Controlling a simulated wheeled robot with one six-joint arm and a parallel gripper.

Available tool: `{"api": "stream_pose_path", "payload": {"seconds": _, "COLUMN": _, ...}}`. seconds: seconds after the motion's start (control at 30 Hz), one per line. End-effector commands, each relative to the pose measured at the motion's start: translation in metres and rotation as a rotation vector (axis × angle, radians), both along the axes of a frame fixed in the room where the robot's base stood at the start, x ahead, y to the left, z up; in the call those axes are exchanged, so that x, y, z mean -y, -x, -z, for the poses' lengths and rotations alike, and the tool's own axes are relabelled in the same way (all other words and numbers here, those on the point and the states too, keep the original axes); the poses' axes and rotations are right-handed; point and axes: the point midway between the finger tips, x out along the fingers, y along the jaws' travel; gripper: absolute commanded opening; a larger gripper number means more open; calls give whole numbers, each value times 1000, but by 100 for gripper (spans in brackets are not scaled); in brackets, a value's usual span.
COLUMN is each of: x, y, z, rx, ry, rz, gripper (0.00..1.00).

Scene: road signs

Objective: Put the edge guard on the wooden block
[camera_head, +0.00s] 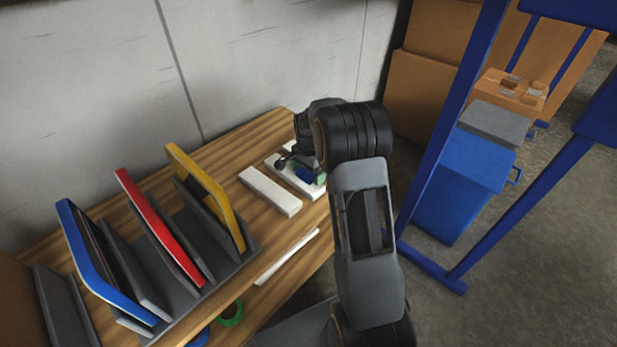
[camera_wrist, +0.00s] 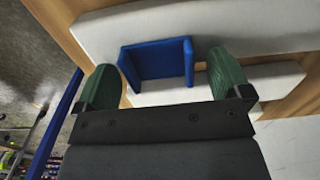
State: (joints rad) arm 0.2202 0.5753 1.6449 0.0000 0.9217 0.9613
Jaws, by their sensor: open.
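The edge guard is a blue U-shaped piece (camera_wrist: 158,60), with two upright sides, seen in the wrist view. It lies at the white blocks, between my gripper's fingertips; whether it rests on one block or across the gap is unclear. In the head view only a bit of the blue guard (camera_head: 304,173) shows beneath my gripper (camera_head: 299,163). My gripper is open, its green fingertips (camera_wrist: 166,84) apart on either side of the guard. No block looks plainly wooden: one white block (camera_head: 270,191) lies beside a second white block (camera_head: 284,165), partly hidden by my gripper.
A dark rack (camera_head: 180,300) holds blue, red and yellow panels (camera_head: 205,195) at left on the wooden table (camera_head: 245,148). A blue bin (camera_head: 460,190) and blue frame posts stand at right.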

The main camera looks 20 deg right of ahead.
Motion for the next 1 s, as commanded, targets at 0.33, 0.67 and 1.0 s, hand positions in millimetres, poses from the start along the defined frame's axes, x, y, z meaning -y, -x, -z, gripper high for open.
{"api": "stream_pose_path", "payload": {"seconds": 0.33, "x": 0, "y": 0, "z": -1, "rx": 0, "ry": 0, "rz": 0, "gripper": 71}}
{"api": "stream_pose_path", "payload": {"seconds": 0.67, "x": 0, "y": 0, "z": -1, "rx": 1, "ry": 0, "rz": 0, "gripper": 39}}
{"api": "stream_pose_path", "payload": {"seconds": 1.0, "x": 0, "y": -1, "z": -8, "rx": 2, "ry": 0, "rz": 0, "gripper": 38}}
